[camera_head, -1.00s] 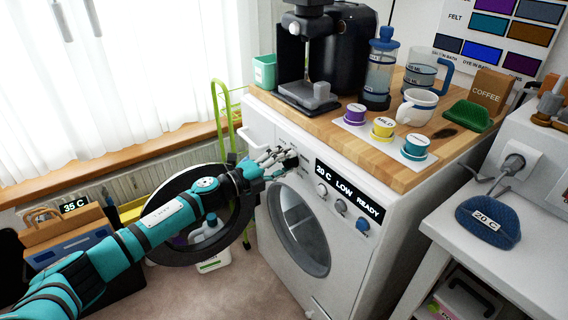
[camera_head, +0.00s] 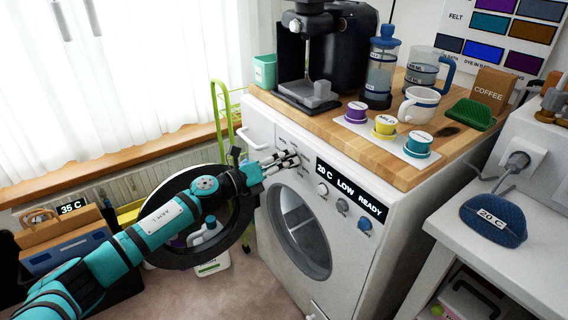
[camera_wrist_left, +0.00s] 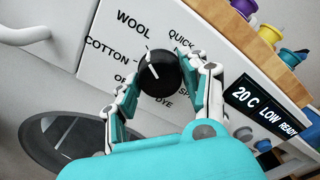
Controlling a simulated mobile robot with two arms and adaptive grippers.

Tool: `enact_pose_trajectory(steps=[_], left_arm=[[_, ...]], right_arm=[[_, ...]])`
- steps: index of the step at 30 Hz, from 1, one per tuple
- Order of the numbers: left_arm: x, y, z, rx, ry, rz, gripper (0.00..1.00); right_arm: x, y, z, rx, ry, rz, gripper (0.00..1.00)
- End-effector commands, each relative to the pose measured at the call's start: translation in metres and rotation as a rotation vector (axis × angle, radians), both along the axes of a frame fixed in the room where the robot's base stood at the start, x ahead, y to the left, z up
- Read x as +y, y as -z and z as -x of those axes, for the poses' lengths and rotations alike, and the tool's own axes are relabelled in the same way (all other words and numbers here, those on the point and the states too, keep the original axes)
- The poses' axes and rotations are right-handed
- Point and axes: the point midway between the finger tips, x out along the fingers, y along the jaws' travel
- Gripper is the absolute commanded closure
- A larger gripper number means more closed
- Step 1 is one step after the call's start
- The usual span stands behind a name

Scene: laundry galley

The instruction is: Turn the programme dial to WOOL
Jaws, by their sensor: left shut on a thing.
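The programme dial (camera_wrist_left: 160,73) is a round black knob with a white pointer line, on the washing machine's white panel. In the left wrist view its pointer lies at the upper left, towards the word WOOL (camera_wrist_left: 133,22). COTTON, QUICK and DYE are also readable around it; other labels are partly hidden by the fingers. My left gripper (camera_wrist_left: 164,88) has its fingers on both sides of the dial and is shut on it. In the head view the left gripper (camera_head: 291,159) is at the panel's left part, and its fingers mostly hide the dial. My right gripper is not in view.
The washing machine (camera_head: 345,250) shows "20 C LOW READY" on its display (camera_head: 350,188), with smaller knobs below. A white handle (camera_wrist_left: 25,34) is left of the dial. Cups and a coffee machine (camera_head: 325,55) stand on the wooden top. A jug (camera_head: 208,235) stands below my arm.

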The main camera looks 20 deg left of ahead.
Motion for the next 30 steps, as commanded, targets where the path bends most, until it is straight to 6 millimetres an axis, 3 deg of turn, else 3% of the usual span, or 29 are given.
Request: enact_pose_trajectory(steps=[15, 16, 20, 30], left_arm=[[-0.0007, 0.0025, 0.0009, -0.007, 0.003, -0.016, 0.87], [-0.0007, 0.0025, 0.0009, -0.007, 0.003, -0.016, 0.51], [-0.0004, 0.002, 0.0007, -0.007, 0.002, -0.015, 0.34], [0.0019, 0.0013, 0.0025, -0.008, 0.001, -0.014, 0.32]], right_arm=[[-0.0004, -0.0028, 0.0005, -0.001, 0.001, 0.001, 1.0], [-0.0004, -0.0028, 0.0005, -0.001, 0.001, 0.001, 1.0], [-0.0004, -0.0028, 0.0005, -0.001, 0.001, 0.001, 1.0], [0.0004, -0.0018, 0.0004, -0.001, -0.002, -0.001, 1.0]])
